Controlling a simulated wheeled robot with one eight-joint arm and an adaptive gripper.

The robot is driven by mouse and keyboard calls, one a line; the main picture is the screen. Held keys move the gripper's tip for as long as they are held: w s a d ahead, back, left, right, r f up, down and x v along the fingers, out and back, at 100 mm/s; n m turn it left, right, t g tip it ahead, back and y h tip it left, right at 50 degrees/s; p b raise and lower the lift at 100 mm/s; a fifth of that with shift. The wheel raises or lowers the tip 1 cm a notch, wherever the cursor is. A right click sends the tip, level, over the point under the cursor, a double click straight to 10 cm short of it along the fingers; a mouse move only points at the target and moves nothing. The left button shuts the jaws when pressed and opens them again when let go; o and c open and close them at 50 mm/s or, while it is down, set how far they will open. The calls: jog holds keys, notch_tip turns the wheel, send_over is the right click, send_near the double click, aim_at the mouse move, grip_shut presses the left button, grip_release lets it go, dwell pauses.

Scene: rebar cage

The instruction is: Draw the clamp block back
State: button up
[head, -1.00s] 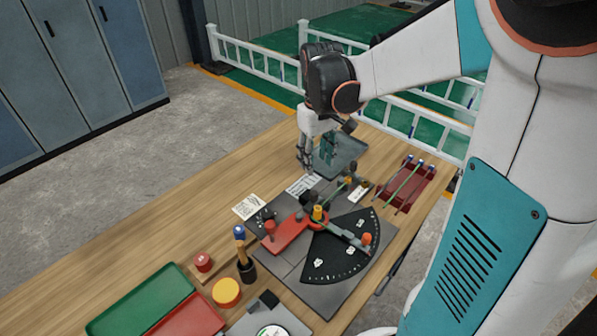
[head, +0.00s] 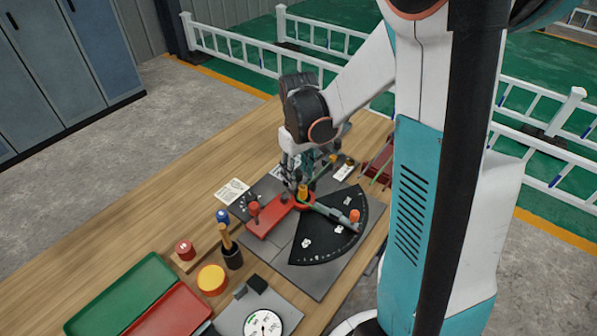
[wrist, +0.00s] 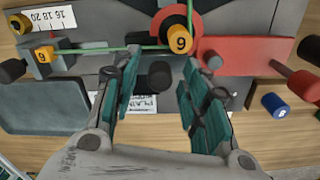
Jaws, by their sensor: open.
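My gripper (head: 294,182) is over the bending fixture, close to its centre. In the wrist view its teal-padded fingers (wrist: 160,66) are spread, with a dark round knob (wrist: 160,76) between them. A gap shows on both sides of the knob. It appears to be the clamp block's knob; the block itself is hard to make out below it. Just beyond is an orange cap marked 9 (wrist: 180,40), with a green bar (wrist: 110,50) running left from it. At left sits a grey block (wrist: 42,62) with another orange 9 and a black knob.
A red arm (wrist: 245,58) lies right of the orange cap, and a dark fan-shaped scale (head: 325,240) lies on the fixture. A grey tray (wrist: 40,105) and a blue cap (wrist: 275,105) flank the gripper. Green (head: 125,290) and red trays are at left.

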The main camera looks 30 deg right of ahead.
jog(key=shift+c, duration=0.6)
grip_shut()
jog(key=shift+w+a, duration=0.25)
jog(key=shift+w, duration=0.35)
jog(key=shift+w+a, duration=0.25)
jog(key=shift+w, duration=0.35)
jog(key=shift+o, duration=0.6)
grip_release()
jog(key=shift+r, duration=0.1)
notch_tip(320, 180, up, 12)
